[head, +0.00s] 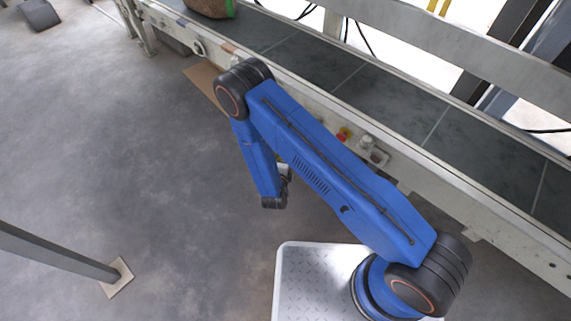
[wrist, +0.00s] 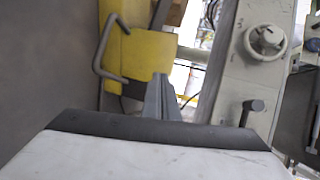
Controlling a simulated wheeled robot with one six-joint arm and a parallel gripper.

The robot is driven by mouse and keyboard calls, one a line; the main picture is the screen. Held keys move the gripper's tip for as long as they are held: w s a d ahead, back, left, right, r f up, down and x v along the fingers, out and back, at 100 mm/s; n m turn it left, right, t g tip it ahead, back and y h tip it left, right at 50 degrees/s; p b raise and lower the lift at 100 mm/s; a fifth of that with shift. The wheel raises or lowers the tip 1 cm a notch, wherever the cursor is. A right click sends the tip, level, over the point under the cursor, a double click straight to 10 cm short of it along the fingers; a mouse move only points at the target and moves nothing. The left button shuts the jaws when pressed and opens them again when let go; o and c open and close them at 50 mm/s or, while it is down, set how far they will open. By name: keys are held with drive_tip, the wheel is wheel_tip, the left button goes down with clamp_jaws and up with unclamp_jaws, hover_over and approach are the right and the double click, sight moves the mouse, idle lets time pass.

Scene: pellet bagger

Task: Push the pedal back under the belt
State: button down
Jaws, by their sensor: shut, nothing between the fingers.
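A yellow housing with a bent grey metal bar on its left side, apparently the pedal (wrist: 148,58), stands ahead in the wrist view. My gripper (wrist: 160,78) is shut and empty; its grey fingertips point at the housing's lower right part. I cannot tell whether they touch it. In the head view my blue arm covers most of the gripper and the pedal. The belt (head: 395,100) is a dark conveyor running from upper left to lower right, with a pale side frame (head: 480,190).
A round white knob (wrist: 266,38) and a dark peg (wrist: 251,112) stick out from the frame on the right. A red button (head: 343,134) sits on the belt's side. A grey post with a foot plate (head: 117,278) stands at lower left. Open floor (head: 110,150) lies left.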

drive_tip(key=w, duration=0.6)
drive_tip(key=shift+w+d+f, duration=0.2)
drive_tip(key=shift+d+f, duration=0.2)
drive_tip(key=shift+d, duration=0.05)
drive_tip(key=w+d, duration=1.1)
drive_tip(key=w, duration=0.4)
drive_tip(key=shift+w+d, duration=0.15)
drive_tip(key=shift+d, duration=0.25)
